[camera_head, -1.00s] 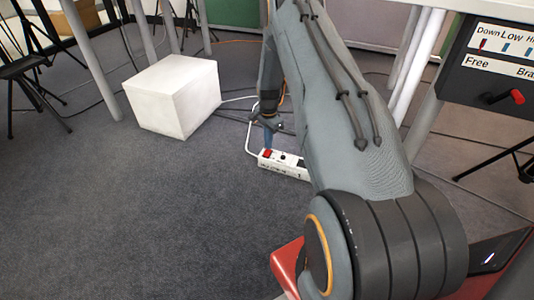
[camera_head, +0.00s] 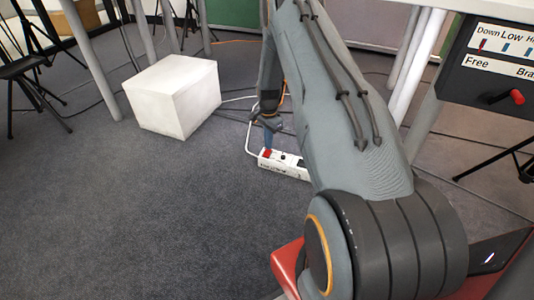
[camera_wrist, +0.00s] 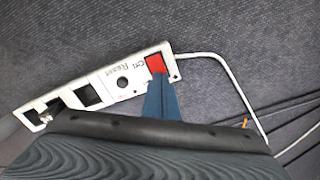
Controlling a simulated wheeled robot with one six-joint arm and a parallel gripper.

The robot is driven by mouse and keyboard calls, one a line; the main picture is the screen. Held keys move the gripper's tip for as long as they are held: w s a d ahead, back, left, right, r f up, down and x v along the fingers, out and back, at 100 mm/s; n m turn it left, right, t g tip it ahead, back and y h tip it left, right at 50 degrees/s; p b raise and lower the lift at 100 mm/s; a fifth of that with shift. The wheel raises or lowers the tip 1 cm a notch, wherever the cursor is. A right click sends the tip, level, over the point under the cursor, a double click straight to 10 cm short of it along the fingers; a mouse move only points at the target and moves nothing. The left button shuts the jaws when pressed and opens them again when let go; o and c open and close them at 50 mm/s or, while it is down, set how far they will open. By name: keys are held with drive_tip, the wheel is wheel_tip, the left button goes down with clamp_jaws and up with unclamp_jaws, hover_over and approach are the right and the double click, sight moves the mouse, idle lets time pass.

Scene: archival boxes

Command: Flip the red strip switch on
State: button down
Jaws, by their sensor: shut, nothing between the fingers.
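The white power strip (camera_head: 290,172) lies on the grey carpet, partly hidden by my arm at its right end. Its red switch (camera_head: 266,154) is at the left end; in the wrist view the red switch (camera_wrist: 156,64) sits near the strip's cable end, beside a round black button and printed lettering. My gripper (camera_wrist: 158,78) is shut and empty, its blue fingertips at the lower edge of the red switch. They look to be touching or just above it; I cannot tell which. In the head view my gripper (camera_head: 269,143) points down at the switch.
A white box (camera_head: 175,97) stands on the carpet left of the strip. The strip's white cable (camera_wrist: 232,82) loops away, with dark cables nearby. Table legs and tripod stands are behind and at the sides. The carpet at front left is clear.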

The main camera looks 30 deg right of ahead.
drive_tip(key=shift+f+b, duration=0.3)
drive_tip(key=shift+f, duration=0.4)
idle(0.7)
drive_tip(key=shift+r, duration=0.1)
wheel_tip(320, 180, up, 7)
drive_tip(key=p, duration=0.4)
idle(0.5)
idle(0.4)
